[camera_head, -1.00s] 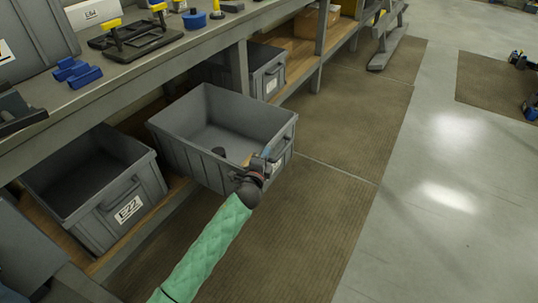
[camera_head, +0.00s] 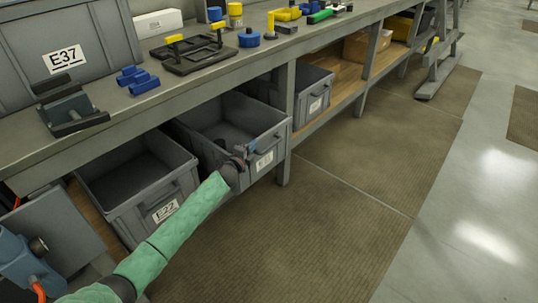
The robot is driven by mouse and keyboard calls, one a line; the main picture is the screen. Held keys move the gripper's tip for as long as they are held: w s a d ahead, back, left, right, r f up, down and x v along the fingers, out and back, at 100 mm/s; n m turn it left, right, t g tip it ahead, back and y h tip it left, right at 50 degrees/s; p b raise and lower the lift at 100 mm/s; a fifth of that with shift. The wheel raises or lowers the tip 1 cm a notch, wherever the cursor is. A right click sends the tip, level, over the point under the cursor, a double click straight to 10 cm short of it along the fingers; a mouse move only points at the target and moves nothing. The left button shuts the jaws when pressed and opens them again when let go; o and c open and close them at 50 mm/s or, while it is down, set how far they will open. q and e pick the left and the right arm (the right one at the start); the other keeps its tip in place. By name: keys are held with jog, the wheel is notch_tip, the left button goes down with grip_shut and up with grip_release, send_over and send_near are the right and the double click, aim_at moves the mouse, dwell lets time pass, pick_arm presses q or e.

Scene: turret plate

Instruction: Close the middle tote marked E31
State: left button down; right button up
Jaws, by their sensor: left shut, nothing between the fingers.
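The middle grey tote (camera_head: 228,126) sits on the shelf under the workbench, between two other totes. Its rear part is under the bench top and its front still sticks out a little. A white label (camera_head: 264,162) shows on its front, too small to read surely. A dark item lies inside it. My left gripper (camera_head: 246,152), at the end of the green-sleeved arm, is shut and empty. It is at the tote's front wall, near the label, and seems to touch it. My right gripper is not in view.
The E22 tote (camera_head: 177,190) stands left of the middle tote, and another grey tote (camera_head: 318,82) stands right, past a bench post (camera_head: 286,120). Tools and blocks lie on the bench top (camera_head: 150,105). The brown mat (camera_head: 300,230) in front is clear.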

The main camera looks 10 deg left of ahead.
pick_arm(q)
jog(key=w+a, duration=0.6)
jog(key=a, duration=0.2)
jog(key=shift+a+b, duration=0.15)
jog(key=shift+b, duration=0.25)
jog(key=shift+r, duration=0.1)
